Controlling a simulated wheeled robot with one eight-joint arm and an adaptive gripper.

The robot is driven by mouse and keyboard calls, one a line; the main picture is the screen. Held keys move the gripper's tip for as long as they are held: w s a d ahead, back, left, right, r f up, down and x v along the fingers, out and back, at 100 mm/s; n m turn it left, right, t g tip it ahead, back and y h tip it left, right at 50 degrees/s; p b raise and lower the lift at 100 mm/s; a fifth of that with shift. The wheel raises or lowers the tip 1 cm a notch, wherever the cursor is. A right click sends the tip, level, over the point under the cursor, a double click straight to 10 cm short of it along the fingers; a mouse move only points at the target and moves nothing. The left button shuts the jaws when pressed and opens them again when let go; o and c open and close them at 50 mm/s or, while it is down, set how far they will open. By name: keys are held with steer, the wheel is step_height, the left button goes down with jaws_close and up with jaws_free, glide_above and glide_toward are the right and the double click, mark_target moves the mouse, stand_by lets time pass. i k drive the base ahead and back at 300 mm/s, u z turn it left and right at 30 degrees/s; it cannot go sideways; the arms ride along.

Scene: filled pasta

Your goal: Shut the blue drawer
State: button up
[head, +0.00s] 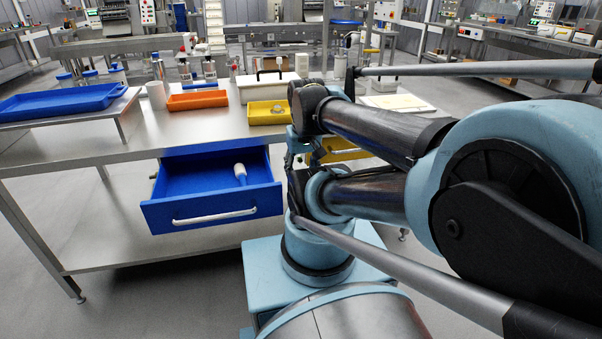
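The blue drawer (207,181) hangs under the steel table and stands pulled out toward me. A pale bar handle (213,215) runs across its front. A white, bottle-like object (240,174) leans or lies inside the drawer toward the right. My folded arm is to the right of the drawer. The end of my arm is hidden among its links, and I cannot make out any fingers of my gripper. I see no contact between my arm and the handle.
The steel table (205,128) carries a blue tray (62,101), an orange tray (198,100) and a yellow tray (267,113). A yellow drawer (345,155) shows partly behind my arm. The floor (165,283) in front of the blue drawer is clear.

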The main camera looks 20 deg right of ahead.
mark_target(199, 190)
steer(key=z, duration=0.05)
steer(key=k, duration=1.55)
steer(key=z, duration=0.45)
steer(key=i, duration=1)
steer(key=u, duration=0.05)
